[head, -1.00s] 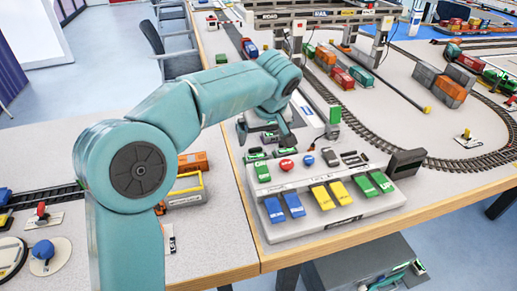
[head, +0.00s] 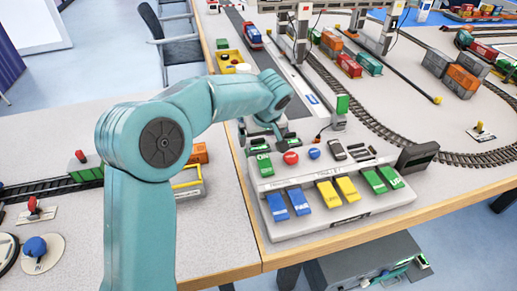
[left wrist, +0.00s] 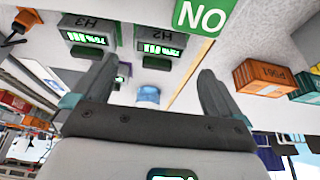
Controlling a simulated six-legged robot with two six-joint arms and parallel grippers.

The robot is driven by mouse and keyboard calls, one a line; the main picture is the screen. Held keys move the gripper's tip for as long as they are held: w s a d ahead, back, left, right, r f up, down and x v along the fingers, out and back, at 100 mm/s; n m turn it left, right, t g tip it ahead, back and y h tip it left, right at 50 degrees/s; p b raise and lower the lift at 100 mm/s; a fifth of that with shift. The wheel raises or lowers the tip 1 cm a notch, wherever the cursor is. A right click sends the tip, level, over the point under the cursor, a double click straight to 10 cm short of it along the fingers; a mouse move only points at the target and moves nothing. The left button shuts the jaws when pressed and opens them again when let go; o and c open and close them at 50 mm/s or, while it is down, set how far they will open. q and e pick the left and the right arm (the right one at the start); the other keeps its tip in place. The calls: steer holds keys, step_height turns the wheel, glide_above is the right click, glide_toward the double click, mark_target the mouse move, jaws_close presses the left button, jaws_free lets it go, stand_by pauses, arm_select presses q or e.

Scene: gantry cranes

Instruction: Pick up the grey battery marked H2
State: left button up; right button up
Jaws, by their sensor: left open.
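The grey battery marked H2 (left wrist: 160,42) shows in the left wrist view with a lit green display, its label upside down. It lies just beyond and between the spread fingers of my left gripper (left wrist: 158,72), which is open and empty. A similar grey battery marked H3 (left wrist: 90,32) lies to its left. In the head view my left gripper (head: 262,130) is low over the small grey units behind the button console, partly hidden by my arm. I cannot tell there which unit is H2. My right gripper is not in view.
The console (head: 335,205) with colored keys stands at the table's front edge, close to the gripper. Orange container (left wrist: 262,78) is to the right. Curved rail track (head: 400,130) lies beyond.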

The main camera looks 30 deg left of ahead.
mark_target(259, 145)
arm_select(q)
steer(key=x, duration=0.5)
steer(key=shift+w+a+f, duration=0.15)
steer(key=shift+w+f, duration=0.05)
steer(key=shift+f, duration=0.15)
steer(key=shift+s+r, duration=0.1)
steer(key=shift+r, duration=0.05)
steer(key=c, duration=1.2)
